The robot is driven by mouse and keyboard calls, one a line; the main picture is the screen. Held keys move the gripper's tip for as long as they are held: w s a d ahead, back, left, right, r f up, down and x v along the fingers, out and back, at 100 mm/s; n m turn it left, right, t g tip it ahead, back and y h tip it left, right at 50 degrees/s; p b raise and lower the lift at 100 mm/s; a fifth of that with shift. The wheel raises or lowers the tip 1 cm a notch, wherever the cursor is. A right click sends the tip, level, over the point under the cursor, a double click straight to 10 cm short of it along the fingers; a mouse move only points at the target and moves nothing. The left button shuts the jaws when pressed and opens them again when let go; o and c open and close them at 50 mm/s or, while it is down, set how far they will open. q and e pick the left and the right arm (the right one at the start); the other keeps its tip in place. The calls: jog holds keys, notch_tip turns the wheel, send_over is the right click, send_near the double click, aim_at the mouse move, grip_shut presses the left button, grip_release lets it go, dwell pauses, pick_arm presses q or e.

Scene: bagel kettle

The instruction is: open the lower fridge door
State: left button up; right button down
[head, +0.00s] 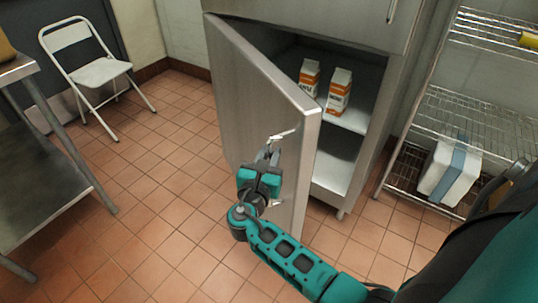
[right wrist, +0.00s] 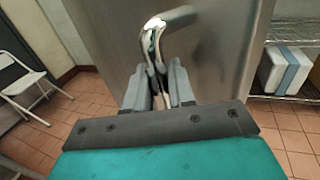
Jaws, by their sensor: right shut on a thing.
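The lower fridge door (head: 232,95) is a steel panel that stands partly open, swung out toward the left. Two orange-and-white cartons (head: 339,92) show on the shelf inside the fridge. My right gripper (head: 268,153) is at the door's outer face, near its free edge. In the right wrist view my right gripper (right wrist: 158,92) is shut on the shiny curved door handle (right wrist: 154,35). The handle also shows in the head view (head: 283,136), partly hidden by the fingers. My left gripper is not in view.
A white folding chair (head: 100,72) stands at the back left. A steel table (head: 18,70) is at the left. A wire rack (head: 470,113) with a white-and-blue box (head: 438,172) is at the right. Tiled floor (head: 165,170) is clear between table and door.

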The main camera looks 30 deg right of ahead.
jog(key=shift+r, duration=0.1)
jog(key=c, duration=1.1)
grip_release()
